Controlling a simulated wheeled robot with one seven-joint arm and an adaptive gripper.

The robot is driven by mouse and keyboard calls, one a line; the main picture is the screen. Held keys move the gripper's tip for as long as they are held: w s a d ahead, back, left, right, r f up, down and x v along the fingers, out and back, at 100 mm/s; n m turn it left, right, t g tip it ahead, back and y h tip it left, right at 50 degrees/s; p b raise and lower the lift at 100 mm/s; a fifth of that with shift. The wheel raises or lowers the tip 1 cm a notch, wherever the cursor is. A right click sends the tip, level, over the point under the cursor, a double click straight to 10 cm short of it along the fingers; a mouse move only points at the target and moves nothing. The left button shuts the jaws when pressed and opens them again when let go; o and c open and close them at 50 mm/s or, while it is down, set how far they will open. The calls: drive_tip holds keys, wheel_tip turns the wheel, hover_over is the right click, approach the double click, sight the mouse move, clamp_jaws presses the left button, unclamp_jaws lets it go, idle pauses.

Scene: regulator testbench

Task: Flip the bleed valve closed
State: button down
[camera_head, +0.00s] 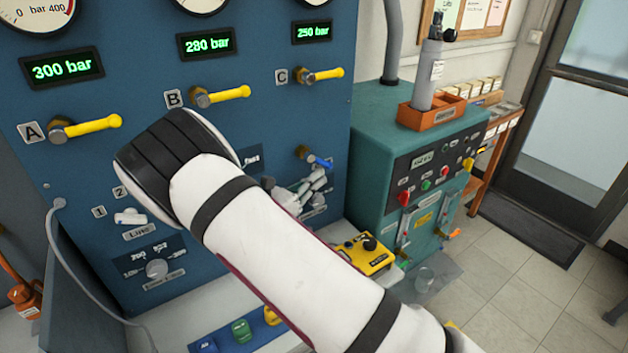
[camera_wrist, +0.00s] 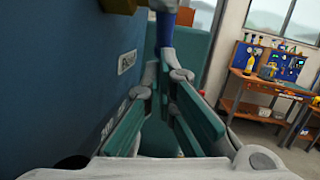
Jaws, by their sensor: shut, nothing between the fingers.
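The bleed valve is a brass fitting with a blue handle (camera_head: 318,160) on the blue panel, right of my forearm in the head view. The handle points right and slightly down there. In the wrist view the blue handle (camera_wrist: 165,30) shows at the top, just beyond the fingertips, with a label (camera_wrist: 127,62) on the panel to its left. My gripper (camera_head: 316,182) is shut and empty, just below the handle, partly hidden by my arm. Its green-padded fingers (camera_wrist: 168,62) point toward the handle in the wrist view. I cannot tell whether they touch it.
Yellow-handled valves A (camera_head: 90,127), B (camera_head: 222,95) and C (camera_head: 318,75) line the panel above. A yellow control box (camera_head: 365,255) stands on the bench below. A teal cabinet (camera_head: 375,150) stands to the right. My arm hides the panel's middle.

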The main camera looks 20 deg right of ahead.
drive_tip(key=shift+w+d+h+b, duration=0.1)
drive_tip(key=shift+d+h+b, duration=0.2)
drive_tip(key=shift+h, duration=0.1)
drive_tip(key=shift+w+d+r+n+t+h+b, duration=0.2)
drive_tip(key=shift+d+r+t+h+b, duration=0.3)
drive_tip(key=shift+d+h, duration=0.15)
drive_tip(key=shift+w+d+r+n+t+h+b, duration=0.2)
drive_tip(key=shift+d+r+t+h+b, duration=0.2)
drive_tip(key=shift+d+t+h, duration=0.15)
drive_tip(key=shift+d, duration=0.1)
idle(0.3)
